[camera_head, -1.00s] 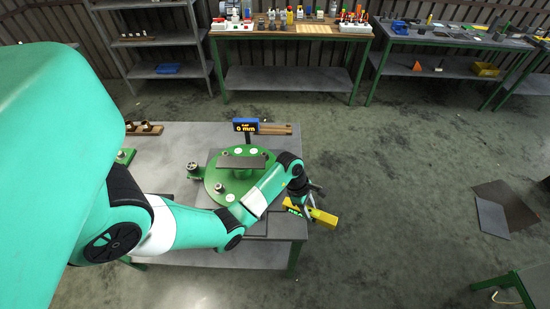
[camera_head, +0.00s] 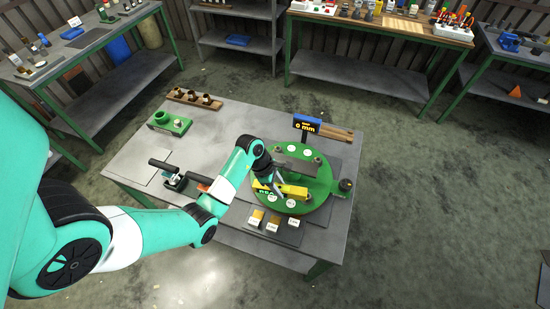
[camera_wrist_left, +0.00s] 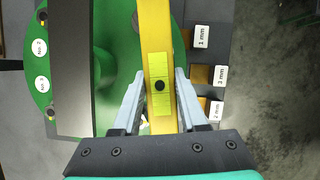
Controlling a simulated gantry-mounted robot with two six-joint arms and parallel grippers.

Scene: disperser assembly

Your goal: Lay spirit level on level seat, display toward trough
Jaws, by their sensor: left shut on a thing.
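My left gripper (camera_head: 272,182) is shut on the yellow spirit level (camera_head: 293,190). It holds the level over the near part of the round green base (camera_head: 320,188), close to the grey trough (camera_head: 297,165). The level's lit display (camera_head: 264,188) faces left in the head view. In the left wrist view the level (camera_wrist_left: 154,40) runs up between the fingers (camera_wrist_left: 158,90), beside the long grey trough (camera_wrist_left: 85,70). I cannot tell whether it touches the base. The level seat is not clearly distinguishable. My right gripper is out of view.
A blue display reading 0 mm (camera_head: 307,124) stands behind the base. Blocks labelled in mm lie on a dark plate (camera_head: 288,238) in front. A black-handled tool (camera_head: 175,174) and a green block (camera_head: 169,123) lie to the left.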

